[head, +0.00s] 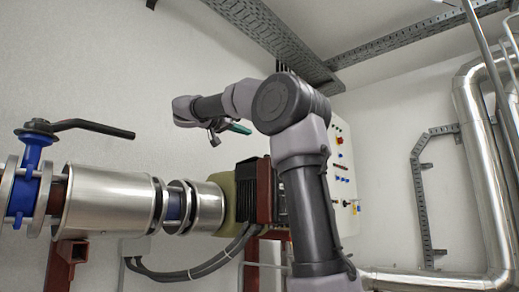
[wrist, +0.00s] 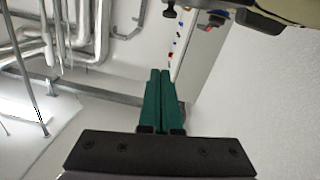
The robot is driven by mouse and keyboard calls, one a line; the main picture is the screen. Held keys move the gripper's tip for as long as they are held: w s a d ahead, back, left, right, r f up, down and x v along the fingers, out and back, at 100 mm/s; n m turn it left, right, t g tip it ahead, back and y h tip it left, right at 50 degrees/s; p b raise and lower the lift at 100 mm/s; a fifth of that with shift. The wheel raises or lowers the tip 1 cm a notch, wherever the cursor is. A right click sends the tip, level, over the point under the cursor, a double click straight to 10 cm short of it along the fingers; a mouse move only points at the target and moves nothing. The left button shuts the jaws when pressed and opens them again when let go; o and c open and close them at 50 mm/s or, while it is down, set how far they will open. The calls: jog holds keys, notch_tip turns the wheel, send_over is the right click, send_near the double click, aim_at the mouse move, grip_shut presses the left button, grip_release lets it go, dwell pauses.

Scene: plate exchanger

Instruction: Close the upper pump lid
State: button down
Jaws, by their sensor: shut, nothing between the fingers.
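The pump (head: 228,190) shows in the head view as an olive-green body at the end of the steel pipe, with a dark finned box (head: 252,193) on its right side. My arm hides part of its right side. I cannot make out for certain which part is the upper lid or how far open it is. My gripper (head: 238,128) has green fingers and is above the pump, apart from it. In the wrist view my gripper (wrist: 160,72) has its fingers together and empty. A pale olive body with dark parts (wrist: 265,22) shows at the top right there.
A steel pipe (head: 108,195) and a blue valve with a black lever (head: 30,185) are at the left. A control panel (head: 343,175) is behind my arm. Tall steel pipes (head: 480,150) are at the right. Cable trays (head: 270,35) run overhead. Open air surrounds the gripper.

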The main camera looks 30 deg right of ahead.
jog(key=a+r+y, duration=0.1)
jog(key=y, duration=0.1)
send_over(266, 155)
jog(key=a, duration=0.2)
jog(key=shift+w+f, duration=0.4)
jog(key=shift+f, duration=0.45)
jog(key=shift+s+a+f, duration=0.1)
jog(key=shift+s+f, duration=0.1)
jog(key=shift+f, duration=1.7)
jog(key=shift+s+d+f, duration=0.15)
jog(key=shift+s+f, duration=0.05)
jog(key=shift+f, duration=0.35)
jog(key=shift+s+d+f, duration=0.15)
jog(key=shift+s+f, duration=0.05)
jog(key=shift+f, duration=0.35)
